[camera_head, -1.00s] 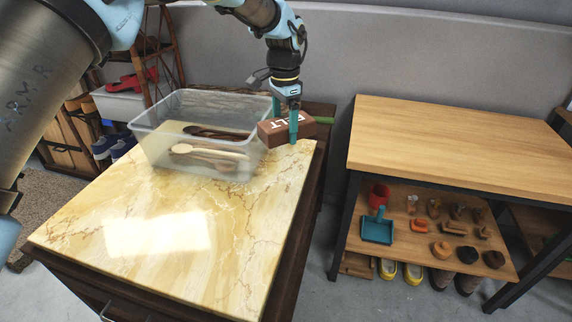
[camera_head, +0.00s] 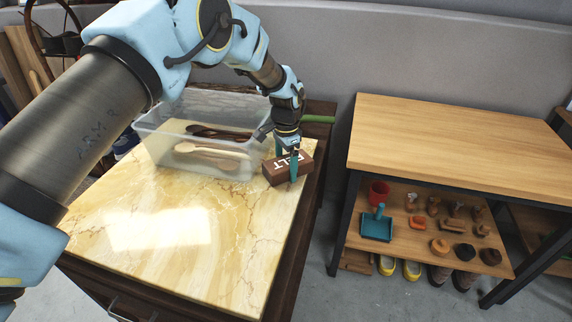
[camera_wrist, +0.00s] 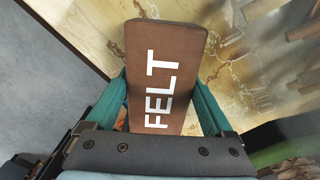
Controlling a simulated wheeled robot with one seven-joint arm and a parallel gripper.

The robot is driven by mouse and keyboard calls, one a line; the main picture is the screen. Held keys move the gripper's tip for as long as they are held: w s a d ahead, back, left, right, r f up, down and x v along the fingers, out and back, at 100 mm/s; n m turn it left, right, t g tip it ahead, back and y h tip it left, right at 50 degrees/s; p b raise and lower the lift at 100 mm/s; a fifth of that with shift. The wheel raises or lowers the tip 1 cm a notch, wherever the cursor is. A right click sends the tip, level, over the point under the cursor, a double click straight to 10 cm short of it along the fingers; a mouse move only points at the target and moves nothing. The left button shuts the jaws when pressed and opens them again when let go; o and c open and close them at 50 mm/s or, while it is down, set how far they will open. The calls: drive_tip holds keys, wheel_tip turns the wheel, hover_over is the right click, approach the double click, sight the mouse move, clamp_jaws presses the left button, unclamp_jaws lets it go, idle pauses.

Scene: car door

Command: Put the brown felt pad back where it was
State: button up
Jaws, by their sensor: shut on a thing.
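The brown felt pad (camera_head: 282,171) is a block with white letters FELT on it. My gripper (camera_head: 288,168) is shut on it, with one teal finger on each side, at the right edge of the marble-topped cabinet (camera_head: 235,235). In the wrist view the felt pad (camera_wrist: 165,75) sits between the teal fingers, its far end reaching out over the marble top. I cannot tell whether the pad touches the top or hangs just above it.
A clear plastic bin (camera_head: 165,150) with wooden spoons (camera_head: 212,150) stands on the marble top, left of my gripper. The front of the top is clear. A wooden table (camera_head: 455,140) at the right has a bare top and a lower shelf with several small items.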

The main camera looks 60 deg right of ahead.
sight(286, 162)
drive_tip(key=shift+f, duration=0.1)
drive_tip(key=o, duration=1.3)
wheel_tip(286, 162, up, 12)
drive_tip(key=shift+r+b, duration=0.15)
drive_tip(key=shift+b, duration=0.95)
